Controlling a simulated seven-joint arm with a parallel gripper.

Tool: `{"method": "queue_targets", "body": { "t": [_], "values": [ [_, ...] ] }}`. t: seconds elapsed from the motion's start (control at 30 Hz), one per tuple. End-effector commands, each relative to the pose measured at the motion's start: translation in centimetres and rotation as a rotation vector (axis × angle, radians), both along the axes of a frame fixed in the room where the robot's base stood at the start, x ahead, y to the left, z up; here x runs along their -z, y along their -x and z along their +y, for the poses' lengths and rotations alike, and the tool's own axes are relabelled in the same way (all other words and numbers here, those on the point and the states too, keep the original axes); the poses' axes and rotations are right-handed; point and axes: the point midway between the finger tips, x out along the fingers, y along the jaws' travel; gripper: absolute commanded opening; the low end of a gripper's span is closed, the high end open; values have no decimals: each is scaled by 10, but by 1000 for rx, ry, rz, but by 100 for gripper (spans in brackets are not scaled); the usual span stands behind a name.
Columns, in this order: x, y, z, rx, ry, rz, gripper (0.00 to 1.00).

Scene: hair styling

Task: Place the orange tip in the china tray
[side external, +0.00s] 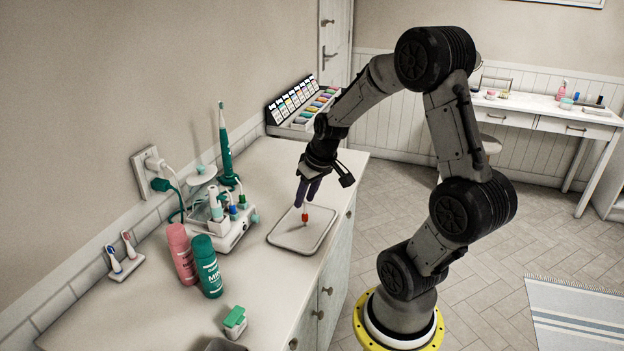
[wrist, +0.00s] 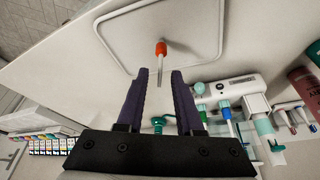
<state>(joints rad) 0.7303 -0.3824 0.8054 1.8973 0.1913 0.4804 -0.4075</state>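The orange tip (wrist: 161,48), an orange head on a thin grey shaft, is just beyond my fingertips in the wrist view. In the side external view its orange head (side external: 305,216) shows right below my gripper, over the china tray. The pale, shallow china tray (side external: 284,241) lies on the counter, and its rim also shows in the wrist view (wrist: 112,52). My gripper (side external: 305,203) points down over the tray. Its purple fingers (wrist: 160,72) are apart, with visible gaps beside the shaft. Whether the tip touches the tray is hard to tell.
A white charging station (side external: 230,232) with brush heads stands left of the tray, near a green electric toothbrush (side external: 223,150). Pink (side external: 182,255) and green (side external: 207,267) bottles stand in front. A color palette box (side external: 300,105) sits at the back. Counter around the tray's right is clear.

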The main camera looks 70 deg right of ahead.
Motion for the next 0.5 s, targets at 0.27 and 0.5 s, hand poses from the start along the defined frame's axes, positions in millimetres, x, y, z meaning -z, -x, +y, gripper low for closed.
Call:
{"method": "queue_targets", "body": {
  "t": [0.27,0.5],
  "values": [
    [-55,18,9,1,4,-3,35],
    [-80,27,14,1,0,-1,35]
  ]
}}
